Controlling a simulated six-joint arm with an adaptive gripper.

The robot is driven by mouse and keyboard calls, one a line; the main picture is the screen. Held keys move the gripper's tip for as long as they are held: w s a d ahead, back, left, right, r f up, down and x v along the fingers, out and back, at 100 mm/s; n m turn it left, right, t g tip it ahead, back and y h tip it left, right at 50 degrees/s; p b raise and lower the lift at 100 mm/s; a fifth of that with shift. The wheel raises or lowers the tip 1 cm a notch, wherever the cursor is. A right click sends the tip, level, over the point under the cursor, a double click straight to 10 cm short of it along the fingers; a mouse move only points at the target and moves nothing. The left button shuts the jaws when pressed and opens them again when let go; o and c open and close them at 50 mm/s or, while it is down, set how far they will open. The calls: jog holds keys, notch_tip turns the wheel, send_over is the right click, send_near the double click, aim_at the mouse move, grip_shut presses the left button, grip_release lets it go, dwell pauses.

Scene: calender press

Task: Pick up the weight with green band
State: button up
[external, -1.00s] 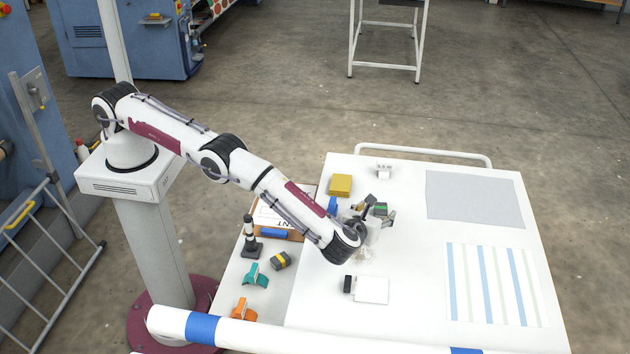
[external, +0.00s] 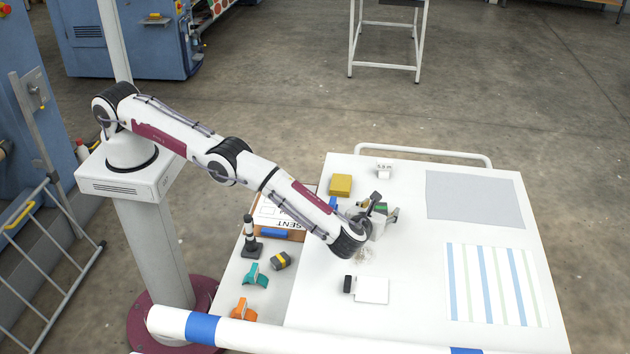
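The weight with the green band (external: 381,208) is on the white table, mostly hidden behind my gripper; only a bit of green shows. My gripper (external: 385,207) is low over the table, with one dark fingertip on the far side of the weight and another on the near right side. The fingers are apart with the weight between them. I cannot tell whether they touch it.
A weight with a yellow band (external: 280,260) lies to the left, near a teal clamp (external: 255,275) and an orange clamp (external: 243,309). A yellow block (external: 340,185) stands behind my gripper. A white block (external: 371,290) lies in front. A grey sheet (external: 474,199) lies to the right.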

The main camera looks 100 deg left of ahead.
aim_at(380, 211)
grip_shut()
jog(key=shift+r, duration=0.1)
jog(key=shift+r, duration=0.15)
notch_tip(380, 211, up, 10)
dwell(1.0)
dwell(0.4)
